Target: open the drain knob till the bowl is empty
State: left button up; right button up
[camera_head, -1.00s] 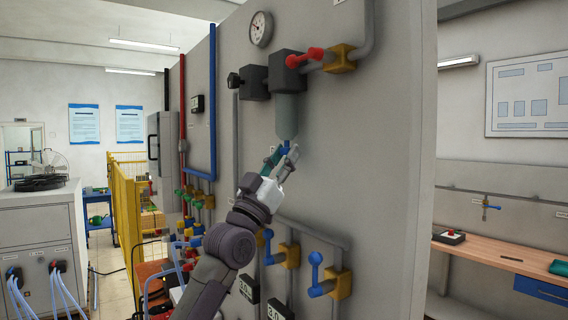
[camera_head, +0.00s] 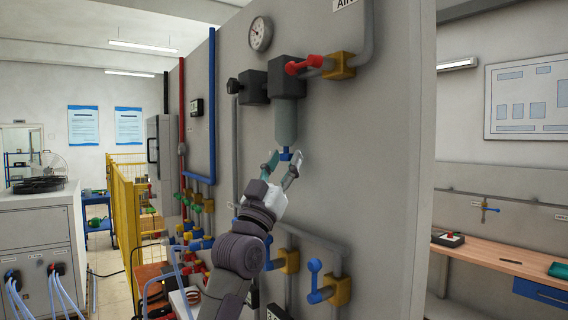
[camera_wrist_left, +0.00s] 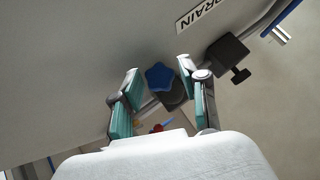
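The blue drain knob (camera_head: 285,154) sits at the bottom of the grey-green filter bowl (camera_head: 286,122), which hangs upright under a dark housing (camera_head: 287,77) on the panel. I cannot tell the liquid level in the bowl. My left gripper (camera_head: 281,163) is just below the knob, its fingers open. In the left wrist view the star-shaped knob (camera_wrist_left: 160,76) lies between the two teal finger pads of the gripper (camera_wrist_left: 160,84), with a gap visible on each side. My right gripper is not in view.
A red-handled valve (camera_head: 305,65) and a pressure gauge (camera_head: 260,33) are above the bowl. A dark regulator knob (camera_head: 234,85) is to its left. Blue-handled valves (camera_head: 316,280) and pipes stand out from the panel below my arm. The panel right of the bowl is bare.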

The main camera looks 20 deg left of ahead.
pick_arm(q)
jog(key=shift+o, duration=0.6)
jog(key=shift+s+f, duration=0.15)
jog(key=s+a, duration=0.3)
jog(key=s, duration=0.9)
jog(key=shift+a+f, duration=0.15)
jog(key=shift+f, duration=0.1)
jog(key=shift+s, duration=0.1)
